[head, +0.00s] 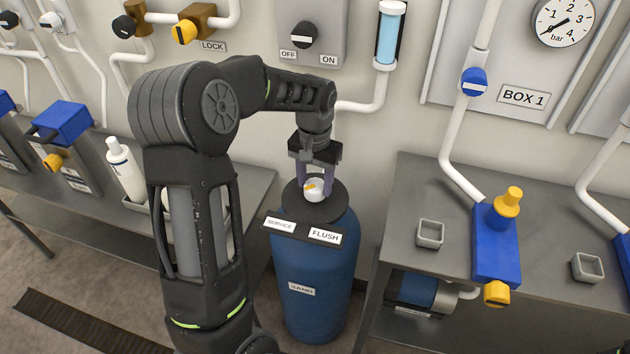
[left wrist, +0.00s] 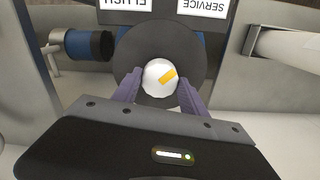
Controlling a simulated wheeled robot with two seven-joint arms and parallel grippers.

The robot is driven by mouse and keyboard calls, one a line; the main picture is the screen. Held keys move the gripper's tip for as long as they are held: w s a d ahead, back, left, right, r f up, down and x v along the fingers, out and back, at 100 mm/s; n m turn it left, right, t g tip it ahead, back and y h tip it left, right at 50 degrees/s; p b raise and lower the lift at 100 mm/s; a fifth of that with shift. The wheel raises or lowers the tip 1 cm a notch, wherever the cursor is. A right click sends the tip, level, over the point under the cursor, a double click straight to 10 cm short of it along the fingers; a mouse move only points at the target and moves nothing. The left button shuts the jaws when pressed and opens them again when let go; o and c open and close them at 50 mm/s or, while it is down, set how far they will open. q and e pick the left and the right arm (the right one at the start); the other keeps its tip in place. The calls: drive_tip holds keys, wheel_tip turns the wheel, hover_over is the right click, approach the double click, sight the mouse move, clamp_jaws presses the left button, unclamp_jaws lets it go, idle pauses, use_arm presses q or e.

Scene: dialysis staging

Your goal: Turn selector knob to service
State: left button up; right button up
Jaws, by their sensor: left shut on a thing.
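The selector knob (head: 316,195) is a white round knob with an orange pointer mark, on the dark top of the blue sand tank (head: 310,265). The SERVICE label (head: 280,225) is at the left of the plate in front of it and the FLUSH label (head: 325,236) at the right. My left gripper (head: 315,186) points down from above, its purple fingers shut on the knob's sides. In the left wrist view the knob (left wrist: 154,79) sits between the fingertips, its orange mark slanting up and right, toward the SERVICE label (left wrist: 204,8). My right gripper is not seen.
A grey bench (head: 400,205) at right holds a blue valve unit (head: 496,250) and small grey trays (head: 430,234). A left bench (head: 255,180) carries a white bottle (head: 125,172). The OFF/ON switch (head: 303,35) and white pipes are on the wall behind.

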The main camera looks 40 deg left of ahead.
sight(315, 186)
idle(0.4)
use_arm(q)
drive_tip(key=o, duration=1.4)
drive_tip(key=shift+c, duration=0.2)
drive_tip(key=shift+r, duration=0.1)
wheel_tip(315, 186, up, 8)
drive_tip(key=shift+f+b, duration=0.15)
drive_tip(key=shift+b, duration=0.15)
drive_tip(key=shift+f, duration=0.1)
